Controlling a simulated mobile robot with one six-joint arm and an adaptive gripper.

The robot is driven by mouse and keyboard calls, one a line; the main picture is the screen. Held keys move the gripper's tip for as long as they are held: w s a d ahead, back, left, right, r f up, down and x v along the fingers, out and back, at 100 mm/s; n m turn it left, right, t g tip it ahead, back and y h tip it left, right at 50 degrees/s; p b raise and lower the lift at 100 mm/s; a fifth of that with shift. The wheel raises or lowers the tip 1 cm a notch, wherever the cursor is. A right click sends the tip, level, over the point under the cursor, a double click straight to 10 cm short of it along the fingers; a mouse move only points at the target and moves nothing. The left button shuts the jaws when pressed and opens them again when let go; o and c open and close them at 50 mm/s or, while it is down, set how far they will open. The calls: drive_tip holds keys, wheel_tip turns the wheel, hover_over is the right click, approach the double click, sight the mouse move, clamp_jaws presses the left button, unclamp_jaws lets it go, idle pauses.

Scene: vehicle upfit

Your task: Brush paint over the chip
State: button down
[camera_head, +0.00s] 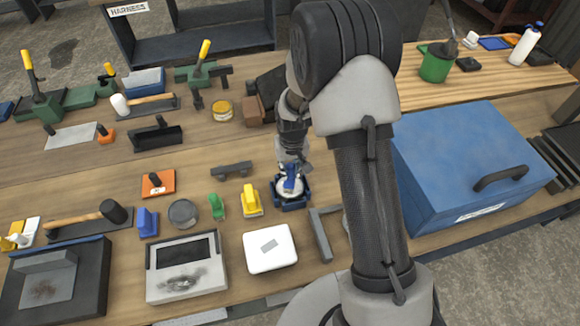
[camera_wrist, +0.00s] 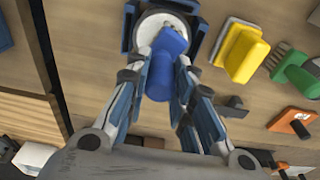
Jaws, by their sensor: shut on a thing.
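My gripper (camera_head: 291,172) is shut on a blue-handled tool (camera_wrist: 166,66), which looks like the paint brush. The gripper is over a shallow round white dish (camera_wrist: 150,22) in a dark blue holder (camera_head: 277,194). The tool's far end is over or in the dish; I cannot tell whether it touches. A white panel (camera_head: 285,256) with a small grey patch lies just in front of the holder. A pale framed panel (camera_head: 163,286) with a dark smudge lies to its left. I cannot tell which mark is the chip.
A yellow-handled brush (camera_head: 250,200) and a green-handled brush (camera_head: 217,206) stand close left of the holder. A large blue box (camera_head: 450,150) fills the right side. A grey angled bar (camera_head: 320,235) lies right of the white panel. Several tools crowd the left.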

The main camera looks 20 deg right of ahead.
drive_tip(key=shift+f+b, duration=0.6)
idle(2.1)
drive_tip(key=shift+r, duration=0.1)
drive_tip(key=shift+r+p, duration=2.1)
drive_tip(key=shift+r, duration=1.4)
